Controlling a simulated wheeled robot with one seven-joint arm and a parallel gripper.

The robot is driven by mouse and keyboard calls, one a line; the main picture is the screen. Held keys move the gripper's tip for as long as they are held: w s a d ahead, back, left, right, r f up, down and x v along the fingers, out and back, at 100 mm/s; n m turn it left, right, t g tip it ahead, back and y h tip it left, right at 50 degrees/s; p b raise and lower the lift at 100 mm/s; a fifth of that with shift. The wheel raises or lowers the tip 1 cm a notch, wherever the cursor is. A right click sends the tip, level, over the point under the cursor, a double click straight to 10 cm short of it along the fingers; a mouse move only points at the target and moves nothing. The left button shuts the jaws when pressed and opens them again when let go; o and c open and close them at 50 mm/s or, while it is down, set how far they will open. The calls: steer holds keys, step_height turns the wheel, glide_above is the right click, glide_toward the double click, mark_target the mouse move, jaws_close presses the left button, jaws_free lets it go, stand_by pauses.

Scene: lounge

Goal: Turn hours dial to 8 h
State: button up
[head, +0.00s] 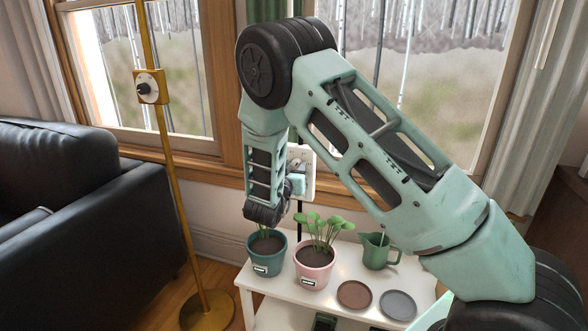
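A brass lamp pole (171,160) with a black-knobbed box (150,87) stands left, beside a black sofa (90,215).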

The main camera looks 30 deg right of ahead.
steer(key=shift+f+m+b, duration=0.1)
steer(key=shift+m+b, duration=0.25)
steer(key=shift+m, duration=0.05)
steer(key=shift+f+m+b, duration=0.1)
steer(key=shift+m+b, duration=0.65)
steer(key=shift+m, duration=0.25)
steer(key=m+b, duration=0.3)
steer(key=shift+f+m, duration=0.1)
steer(key=shift+m, duration=0.2)
steer(key=m+b, duration=0.3)
steer(key=shift+m+b, duration=1.15)
steer(key=shift+m, duration=0.05)
steer(key=shift+r, duration=0.2)
steer(key=o, duration=1)
steer(key=shift+s+a, duration=0.1)
steer(key=p+v, duration=0.2)
steer(key=v, duration=1.5)
steer(key=shift+s+a, duration=0.1)
